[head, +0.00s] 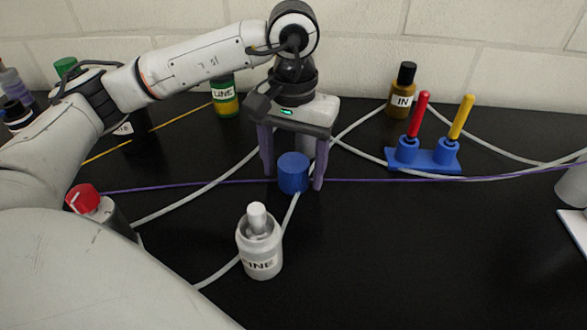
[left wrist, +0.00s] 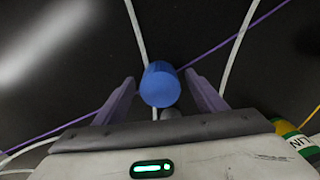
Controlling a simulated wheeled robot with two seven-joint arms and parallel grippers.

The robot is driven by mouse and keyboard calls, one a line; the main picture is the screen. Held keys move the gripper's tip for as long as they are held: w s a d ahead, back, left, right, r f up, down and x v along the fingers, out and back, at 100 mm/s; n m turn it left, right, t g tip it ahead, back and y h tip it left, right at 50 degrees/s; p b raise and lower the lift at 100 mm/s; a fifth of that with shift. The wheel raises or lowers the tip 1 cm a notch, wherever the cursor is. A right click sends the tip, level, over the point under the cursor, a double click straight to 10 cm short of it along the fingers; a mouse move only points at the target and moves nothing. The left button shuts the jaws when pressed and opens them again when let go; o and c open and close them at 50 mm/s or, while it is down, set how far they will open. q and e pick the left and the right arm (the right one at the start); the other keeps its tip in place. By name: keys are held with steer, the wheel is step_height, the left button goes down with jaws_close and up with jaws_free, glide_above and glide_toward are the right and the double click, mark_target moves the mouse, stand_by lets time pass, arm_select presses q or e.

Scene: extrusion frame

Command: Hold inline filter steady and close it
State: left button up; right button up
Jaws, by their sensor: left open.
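A blue cylinder (head: 293,173), which looks like the inline filter or its cap, is on the dark bench in the middle of the head view. It also shows in the left wrist view (left wrist: 160,85), with a small grey part (left wrist: 171,114) just behind it. My left gripper (head: 292,184) points down over it, open, with one purple finger on each side. In the left wrist view, gaps show between the cylinder and both fingers. Whether the filter is open or closed cannot be told. My right gripper is not in view.
A white bottle (head: 260,250) stands in front of the gripper. A blue stand (head: 423,160) with red and yellow handles is to the right. A brown bottle (head: 401,99) and a green-and-yellow bottle (head: 226,100) stand behind. White tubes and a purple cord (head: 400,180) cross the bench.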

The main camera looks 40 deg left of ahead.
mark_target(293, 162)
arm_select(q)
steer(key=c, duration=1.1)
steer(key=shift+r, duration=0.1)
step_height(293, 162, up, 10)
steer(key=shift+f+p, duration=0.1)
steer(key=shift+p, duration=0.55)
